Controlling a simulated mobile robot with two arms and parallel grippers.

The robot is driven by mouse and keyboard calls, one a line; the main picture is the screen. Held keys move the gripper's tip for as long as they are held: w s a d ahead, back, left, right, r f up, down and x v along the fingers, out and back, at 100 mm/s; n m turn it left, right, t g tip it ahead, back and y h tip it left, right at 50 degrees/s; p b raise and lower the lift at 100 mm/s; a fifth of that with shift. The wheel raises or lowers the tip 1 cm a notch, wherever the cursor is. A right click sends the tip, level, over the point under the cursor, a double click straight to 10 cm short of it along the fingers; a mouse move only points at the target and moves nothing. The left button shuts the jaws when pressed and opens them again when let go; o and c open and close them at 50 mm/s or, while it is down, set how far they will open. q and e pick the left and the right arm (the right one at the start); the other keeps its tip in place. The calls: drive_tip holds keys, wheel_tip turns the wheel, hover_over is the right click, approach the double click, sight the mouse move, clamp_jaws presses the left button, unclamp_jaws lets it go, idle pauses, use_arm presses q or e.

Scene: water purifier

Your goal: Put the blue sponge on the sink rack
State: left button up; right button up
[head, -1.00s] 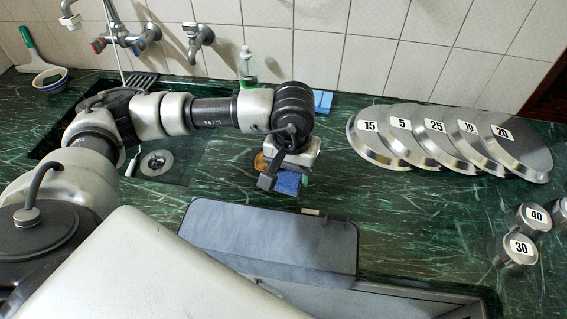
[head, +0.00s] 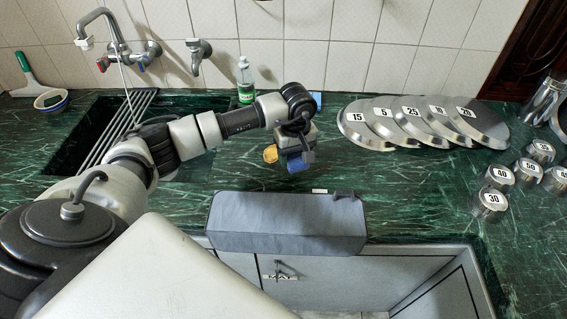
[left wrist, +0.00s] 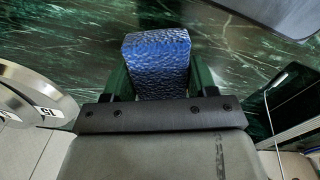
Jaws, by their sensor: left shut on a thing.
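The blue sponge (head: 298,163) is between the fingers of my left gripper (head: 295,155), over the dark green counter right of the sink. In the left wrist view the sponge (left wrist: 158,62) is gripped between the two dark green fingers of my left gripper (left wrist: 158,80), its blue face showing. The head view does not clearly show its height above the counter. The sink rack (head: 118,128), a set of metal bars, lies across the sink's left part, partly hidden behind my left arm. My right gripper is not in view.
A yellow-orange object (head: 270,154) lies just left of the sponge. A green bottle (head: 245,82) stands behind my arm. Numbered metal discs (head: 366,128) and small weights (head: 488,203) are to the right. A grey box-like item (head: 285,225) lies at the counter's front edge.

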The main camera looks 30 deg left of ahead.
sight(283, 173)
use_arm(q)
drive_tip(key=a+f, duration=0.1)
drive_tip(key=s+a, duration=0.1)
drive_tip(key=a, duration=0.1)
drive_tip(key=shift+f, duration=0.35)
drive_tip(key=shift+f+p, duration=0.35)
drive_tip(key=shift+p, duration=0.05)
wheel_tip(283, 173, down, 2)
drive_tip(key=shift+d+f+p, duration=0.1)
drive_tip(key=shift+f+p, duration=0.15)
drive_tip(key=shift+p, duration=0.1)
drive_tip(key=shift+f, duration=0.45)
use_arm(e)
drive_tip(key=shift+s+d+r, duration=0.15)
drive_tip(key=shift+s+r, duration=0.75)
use_arm(q)
drive_tip(key=shift+f, duration=0.1)
drive_tip(key=o, duration=0.9)
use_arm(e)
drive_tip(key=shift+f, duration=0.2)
